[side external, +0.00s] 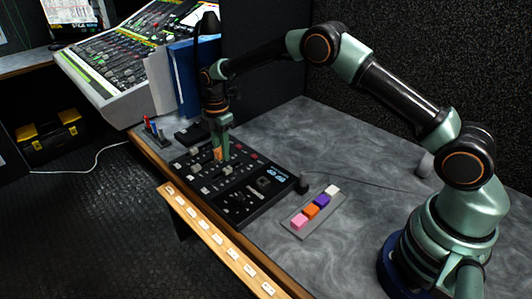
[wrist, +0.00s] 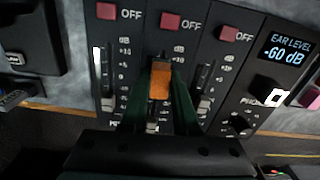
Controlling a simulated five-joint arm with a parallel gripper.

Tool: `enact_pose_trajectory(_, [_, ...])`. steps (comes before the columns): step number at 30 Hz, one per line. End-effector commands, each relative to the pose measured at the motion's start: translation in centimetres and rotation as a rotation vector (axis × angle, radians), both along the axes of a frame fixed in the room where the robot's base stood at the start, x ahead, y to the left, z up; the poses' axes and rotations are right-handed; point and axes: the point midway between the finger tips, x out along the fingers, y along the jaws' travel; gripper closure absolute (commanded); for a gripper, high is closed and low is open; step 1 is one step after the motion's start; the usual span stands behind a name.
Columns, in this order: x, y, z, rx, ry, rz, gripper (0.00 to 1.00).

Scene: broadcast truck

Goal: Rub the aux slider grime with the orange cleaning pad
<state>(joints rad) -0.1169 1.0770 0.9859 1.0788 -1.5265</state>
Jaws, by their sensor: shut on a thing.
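My gripper (wrist: 158,92) is shut on an orange cleaning pad (wrist: 159,80), held upright between its green fingers. In the side view my gripper (side external: 220,154) points down over the black control panel (side external: 265,197), and a bit of orange shows between the fingers. In the wrist view the pad is over the middle slider strip, below the middle red OFF button (wrist: 170,21). I cannot tell if it touches the panel. The left slider (wrist: 107,103) and right slider (wrist: 204,103) flank it. Any grime is hidden or too small to make out, and the AUX label is not readable.
A grey tray (side external: 325,213) on the table holds pink, orange, purple and white blocks. An ear level display (wrist: 284,53) is right of the sliders. A wooden strip (side external: 215,236) with labels runs along the front edge. Blue binders (side external: 186,80) stand behind. The table's right side is mostly clear.

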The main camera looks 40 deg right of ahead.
Motion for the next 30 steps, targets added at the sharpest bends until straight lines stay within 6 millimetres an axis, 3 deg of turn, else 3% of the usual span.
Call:
enact_pose_trajectory(14, [0.0, 4.5, -0.1, 0.0, 0.002, 0.003, 1.0])
enact_pose_trajectory(16, [0.0, 4.4, 0.3, 0.0, 0.0, 0.001, 1.0])
enact_pose_trajectory(18, [0.1, 4.4, 2.2, 0.001, -0.005, 0.001, 1.0])
enact_pose_trajectory(30, [0.0, 4.3, 5.7, 0.0, -0.002, 0.0, 1.0])
